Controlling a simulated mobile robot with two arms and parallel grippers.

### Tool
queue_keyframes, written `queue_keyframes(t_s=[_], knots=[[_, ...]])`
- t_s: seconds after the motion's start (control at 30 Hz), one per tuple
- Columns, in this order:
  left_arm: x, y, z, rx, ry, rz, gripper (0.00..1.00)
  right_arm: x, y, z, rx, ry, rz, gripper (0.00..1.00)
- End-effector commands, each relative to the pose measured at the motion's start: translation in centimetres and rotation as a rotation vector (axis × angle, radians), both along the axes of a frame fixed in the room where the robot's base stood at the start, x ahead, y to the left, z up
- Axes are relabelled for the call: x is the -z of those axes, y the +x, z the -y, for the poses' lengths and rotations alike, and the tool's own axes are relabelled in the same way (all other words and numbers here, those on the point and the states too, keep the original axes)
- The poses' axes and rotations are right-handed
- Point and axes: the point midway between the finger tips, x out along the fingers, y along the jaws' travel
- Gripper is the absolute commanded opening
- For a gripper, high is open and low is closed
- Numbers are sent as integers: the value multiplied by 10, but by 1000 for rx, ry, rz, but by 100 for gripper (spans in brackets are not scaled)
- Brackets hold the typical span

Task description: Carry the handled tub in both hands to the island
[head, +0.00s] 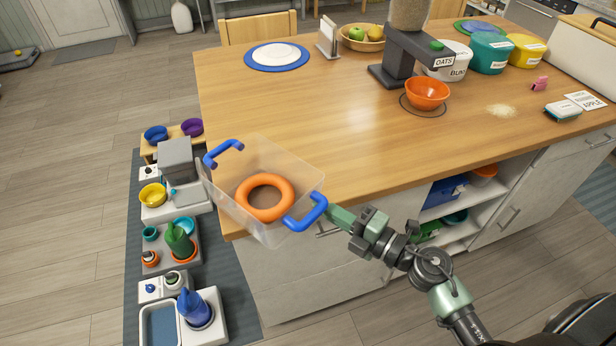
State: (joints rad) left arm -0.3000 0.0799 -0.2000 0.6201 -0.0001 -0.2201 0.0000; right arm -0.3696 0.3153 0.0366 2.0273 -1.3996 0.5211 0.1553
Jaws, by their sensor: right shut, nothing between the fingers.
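The handled tub (289,178) is a clear box with two blue handles. It shows at the near left corner of the island (340,110), partly beyond the island's edge. I cannot tell whether it rests on the top or hangs above it. An orange ring (242,206) lies inside it. The far-left handle (223,150) has no gripper at it. My right gripper (326,209) is shut and empty, with its tips right beside the near-right handle (306,213). My left gripper is not in view.
A blue round mat with a white plate (274,53), an orange bowl (428,93), a grey dispenser (408,55) and several tubs stand farther back on the island. Pet bowls and feeders (172,190) line the floor mat at left. The island's middle is clear.

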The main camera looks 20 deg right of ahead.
Motion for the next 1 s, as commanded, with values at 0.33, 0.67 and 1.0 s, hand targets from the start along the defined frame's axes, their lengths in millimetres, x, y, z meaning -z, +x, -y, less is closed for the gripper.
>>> queue_keyframes(t_s=[0.33, 0.67, 1.0], knots=[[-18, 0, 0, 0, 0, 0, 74, -2, 61, -34, 2, 1, 2, 0], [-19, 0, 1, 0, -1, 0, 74, -1, 83, -13, 1, 2, 0, 0], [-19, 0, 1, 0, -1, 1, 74, -1, 83, -12, 0, 3, 0, 0]])
